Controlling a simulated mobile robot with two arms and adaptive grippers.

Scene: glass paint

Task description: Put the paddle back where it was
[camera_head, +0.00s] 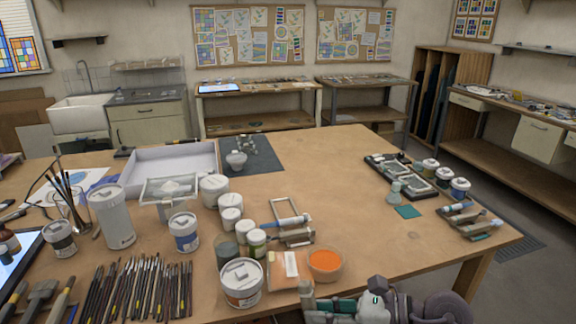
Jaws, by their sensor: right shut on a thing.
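My right gripper (309,297) is low in the picture at the table's near edge, just in front of the orange bowl (325,263). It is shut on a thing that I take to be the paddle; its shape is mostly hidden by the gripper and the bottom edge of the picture. A rack (291,214) holding tools with blue and grey handles lies behind the bowl. A packet of orange material (287,281) with a white label lies left of the bowl, close to the gripper. My left gripper is not in view.
White jars (241,283) and several smaller jars stand left of the packet. Many brushes (135,290) lie at the front left. A white tray (172,160) is behind. A black palette case (400,178) and jars stand at the right. The table's middle right is clear.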

